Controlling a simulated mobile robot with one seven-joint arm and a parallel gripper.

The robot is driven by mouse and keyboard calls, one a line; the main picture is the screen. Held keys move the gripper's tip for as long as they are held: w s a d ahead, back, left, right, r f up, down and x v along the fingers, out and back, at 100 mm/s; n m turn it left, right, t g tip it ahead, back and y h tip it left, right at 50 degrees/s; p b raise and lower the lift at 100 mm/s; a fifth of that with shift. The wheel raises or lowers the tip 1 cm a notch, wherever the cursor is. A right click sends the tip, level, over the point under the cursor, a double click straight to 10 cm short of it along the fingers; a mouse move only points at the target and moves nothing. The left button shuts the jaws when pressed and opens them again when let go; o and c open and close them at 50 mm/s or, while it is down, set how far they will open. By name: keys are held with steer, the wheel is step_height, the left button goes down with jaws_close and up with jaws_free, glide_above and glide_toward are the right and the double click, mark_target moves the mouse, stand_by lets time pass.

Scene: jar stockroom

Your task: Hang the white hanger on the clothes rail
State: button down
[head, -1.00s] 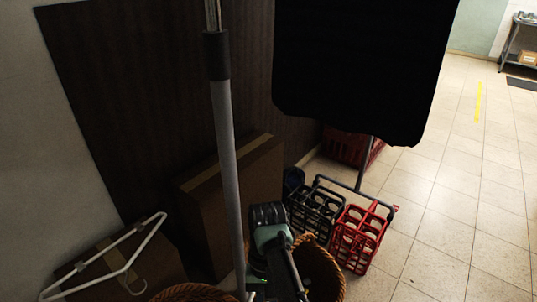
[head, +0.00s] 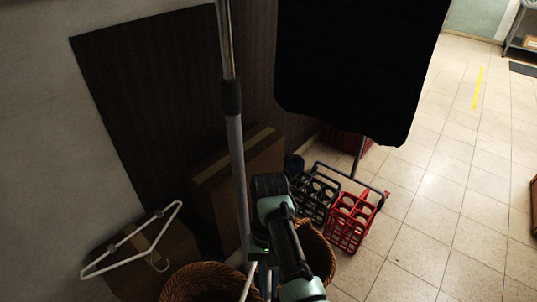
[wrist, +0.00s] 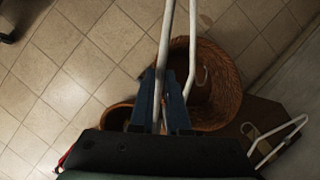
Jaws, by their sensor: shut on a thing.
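My gripper (wrist: 170,88) is shut on thin white bars of a hanger (wrist: 163,52), which stick up between the fingers in the wrist view. In the head view this held white hanger (head: 248,281) shows only in part at the bottom edge, beside my gripper. The grey pole with a dark collar (head: 235,150) looks like an upright of the clothes rail; it stands just left of my arm. The rail's top bar is out of view. A second white hanger (head: 130,240) lies on a box at the left; it also shows in the wrist view (wrist: 278,140).
A large black panel or garment (head: 360,65) hangs at upper centre. Wicker baskets (head: 195,283) stand below my gripper. A tall cardboard box (head: 235,175) leans by the wall. Black (head: 318,197) and red (head: 350,220) bottle crates stand right of my arm.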

step_height(320, 180, up, 13)
steer(key=p, duration=1.1)
steer(key=shift+f, duration=0.15)
steer(key=shift+a, duration=0.1)
